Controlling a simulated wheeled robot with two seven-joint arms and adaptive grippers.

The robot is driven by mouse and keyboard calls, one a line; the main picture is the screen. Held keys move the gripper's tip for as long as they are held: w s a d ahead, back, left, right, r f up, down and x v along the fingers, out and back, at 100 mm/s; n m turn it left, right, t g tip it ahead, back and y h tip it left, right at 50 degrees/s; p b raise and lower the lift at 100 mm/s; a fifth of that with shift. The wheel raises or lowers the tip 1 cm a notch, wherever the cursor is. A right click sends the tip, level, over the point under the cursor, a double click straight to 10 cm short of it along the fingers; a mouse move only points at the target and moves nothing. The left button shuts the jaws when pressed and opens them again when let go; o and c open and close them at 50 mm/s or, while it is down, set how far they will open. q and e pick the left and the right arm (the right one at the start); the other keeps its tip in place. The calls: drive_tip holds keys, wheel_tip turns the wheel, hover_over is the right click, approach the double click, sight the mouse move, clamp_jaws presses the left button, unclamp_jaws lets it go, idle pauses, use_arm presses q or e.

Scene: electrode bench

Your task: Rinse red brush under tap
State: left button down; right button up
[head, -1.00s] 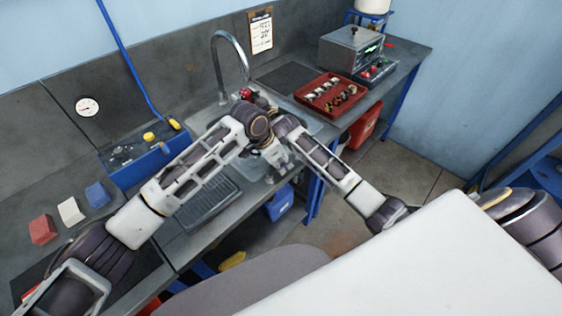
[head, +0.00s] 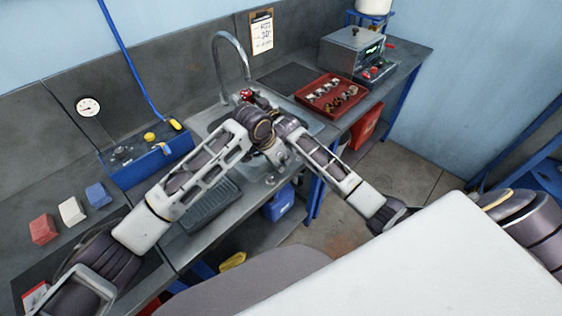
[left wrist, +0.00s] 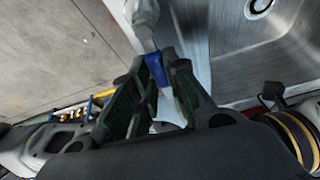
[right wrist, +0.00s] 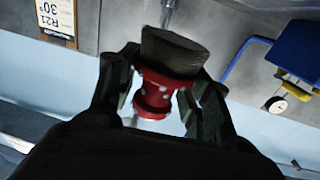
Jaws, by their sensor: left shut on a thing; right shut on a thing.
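The red brush (right wrist: 155,90), with dark bristles (right wrist: 172,50), is shut in my right gripper (right wrist: 160,82), with a finger on each side. In the head view the brush (head: 246,95) shows as a small red spot over the sink (head: 205,120), near the arched tap (head: 230,38). My left gripper (left wrist: 158,72) is shut on a blue lever handle (left wrist: 155,68) that joins a metal fitting (left wrist: 143,14) by the sink edge. In the head view my crossed arms hide most of both grippers. I cannot tell whether water is running.
A red tray (head: 345,105) with several small parts and a grey instrument box (head: 350,50) stand at the right. A blue box (head: 145,160) stands left of the sink. Red (head: 43,229), white (head: 71,211) and blue (head: 98,195) blocks lie further left.

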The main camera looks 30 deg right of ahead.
sight(269, 173)
use_arm(q)
drive_tip(key=shift+w+n, duration=0.2)
drive_tip(key=shift+n, duration=0.4)
drive_tip(key=c, duration=1.4)
unclamp_jaws()
drive_tip(key=shift+a, duration=0.1)
drive_tip(key=shift+r, duration=0.15)
drive_tip(key=shift+s+v, duration=0.2)
drive_tip(key=shift+v, duration=5.65)
drive_tip(key=shift+r, duration=0.1)
use_arm(e)
drive_tip(key=shift+s+a, duration=0.1)
